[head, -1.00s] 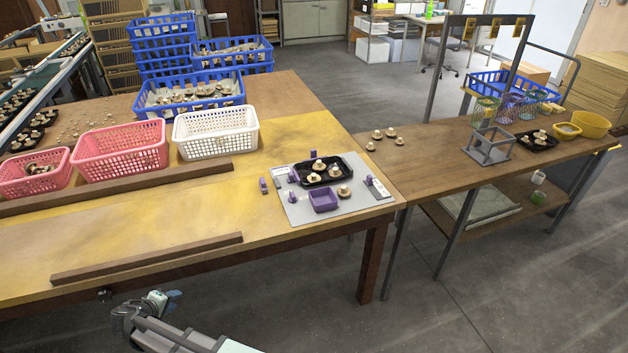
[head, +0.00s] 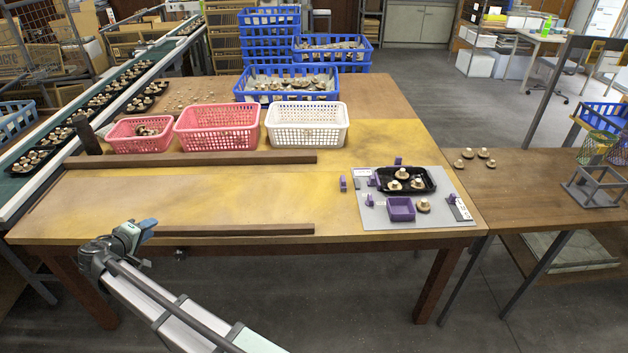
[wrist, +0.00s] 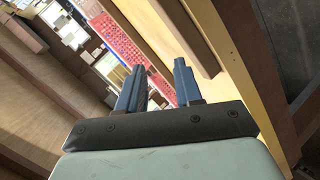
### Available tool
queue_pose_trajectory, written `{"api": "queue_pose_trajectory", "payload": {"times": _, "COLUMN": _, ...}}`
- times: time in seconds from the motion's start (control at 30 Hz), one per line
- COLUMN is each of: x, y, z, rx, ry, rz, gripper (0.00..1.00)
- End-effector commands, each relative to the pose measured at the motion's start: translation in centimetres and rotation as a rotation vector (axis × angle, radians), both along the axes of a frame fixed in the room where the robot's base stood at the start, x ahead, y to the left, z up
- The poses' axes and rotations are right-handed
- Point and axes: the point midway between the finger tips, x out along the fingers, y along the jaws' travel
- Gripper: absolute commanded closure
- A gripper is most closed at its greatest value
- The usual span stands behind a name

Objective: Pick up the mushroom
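Several mushrooms are in the head view. Three sit in a black tray (head: 430,183) on a grey board (head: 380,218); one of them is this mushroom (head: 402,174). A single mushroom (head: 423,205) stands on the board beside a purple box (head: 401,209). My gripper (head: 146,226) is at the front edge of the yellow table, far left of the board. In the wrist view my gripper (wrist: 158,75) has its two blue fingers apart with nothing between them.
Wooden strips (head: 240,230) lie along the yellow table (head: 250,200). Pink baskets (head: 217,130) and a white basket (head: 307,126) stand behind them. Blue crates (head: 285,97) are further back. A conveyor (head: 110,80) is at the left. The table between the strips is clear.

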Motion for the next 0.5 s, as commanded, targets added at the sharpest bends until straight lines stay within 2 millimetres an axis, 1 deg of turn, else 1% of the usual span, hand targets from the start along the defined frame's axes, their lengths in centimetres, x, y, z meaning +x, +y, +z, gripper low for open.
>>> {"api": "queue_pose_trajectory", "payload": {"times": 0.03, "x": 1.0, "y": -0.6, "z": 0.3, "rx": -0.012, "ry": 0.010, "rz": -0.012, "gripper": 0.65}}
{"api": "queue_pose_trajectory", "payload": {"times": 0.17, "x": 3.1, "y": -2.4, "z": 0.7, "rx": -0.047, "ry": 0.044, "rz": -0.032, "gripper": 0.65}}
{"api": "queue_pose_trajectory", "payload": {"times": 0.27, "x": 4.8, "y": -4.2, "z": 0.9, "rx": -0.075, "ry": 0.077, "rz": -0.050, "gripper": 0.65}}
{"api": "queue_pose_trajectory", "payload": {"times": 0.37, "x": 6.9, "y": -6.5, "z": 1.0, "rx": -0.107, "ry": 0.121, "rz": -0.070, "gripper": 0.65}}
{"api": "queue_pose_trajectory", "payload": {"times": 0.47, "x": 9.5, "y": -9.7, "z": 1.0, "rx": -0.146, "ry": 0.184, "rz": -0.096, "gripper": 0.65}}
{"api": "queue_pose_trajectory", "payload": {"times": 0.5, "x": 10.6, "y": -11.2, "z": 1.1, "rx": -0.163, "ry": 0.212, "rz": -0.105, "gripper": 0.65}}
